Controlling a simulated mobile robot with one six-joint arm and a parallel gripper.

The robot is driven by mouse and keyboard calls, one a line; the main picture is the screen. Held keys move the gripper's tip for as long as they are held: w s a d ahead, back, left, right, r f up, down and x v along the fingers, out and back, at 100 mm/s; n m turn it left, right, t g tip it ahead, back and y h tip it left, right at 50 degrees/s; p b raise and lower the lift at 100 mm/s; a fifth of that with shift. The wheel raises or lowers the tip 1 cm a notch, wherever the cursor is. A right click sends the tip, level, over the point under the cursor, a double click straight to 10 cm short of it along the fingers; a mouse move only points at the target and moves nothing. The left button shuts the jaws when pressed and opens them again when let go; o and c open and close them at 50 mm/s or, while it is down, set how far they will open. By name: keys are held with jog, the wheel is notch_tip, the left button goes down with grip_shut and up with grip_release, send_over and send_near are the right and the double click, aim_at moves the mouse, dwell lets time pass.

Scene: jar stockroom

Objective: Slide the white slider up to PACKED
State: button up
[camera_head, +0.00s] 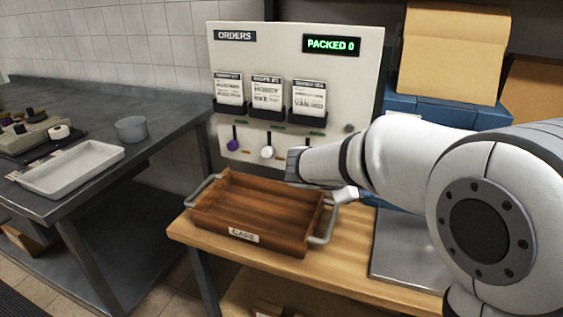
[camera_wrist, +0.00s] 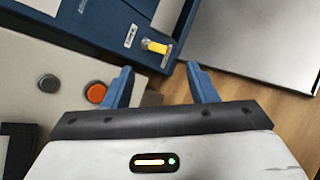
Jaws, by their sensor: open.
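The white slider (camera_head: 267,152) is a round white knob low on the front of the pale orders board (camera_head: 280,60), below the middle card. A purple slider knob (camera_head: 233,145) sits to its left. The board's display (camera_head: 331,44) reads "PACKED 0" in green. My arm reaches in from the right, its wrist end just right of the white slider and apart from it as far as I can tell. In the wrist view my gripper (camera_wrist: 160,70) has two blue fingers, spread and empty. The fingers are not clear in the head view, and the white slider is not in the wrist view.
A wooden tray (camera_head: 243,236) labelled "CARE" stands on the bench below the board. A white tray (camera_head: 72,166) lies on the left table.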

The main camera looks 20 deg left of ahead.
jog(key=w+a+f+n+t+y+b, duration=0.1)
jog(key=w+a+f+n+t, duration=0.15)
jog(key=a, duration=0.55)
jog(key=w+a+f+n+t+y+b, duration=0.1)
jog(key=w+a+n+t+b, duration=0.2)
jog(key=a, duration=0.4)
jog(key=n+t+y, duration=0.3)
jog(key=n+y, duration=0.1)
jog(key=n, duration=0.3)
send_near(266, 153)
jog(key=w, duration=0.8)
jog(key=shift+w+d+f, duration=0.1)
jog(key=shift+w+d, duration=0.15)
jog(key=shift+d, duration=0.1)
jog(key=shift+c, duration=0.3)
grip_shut()
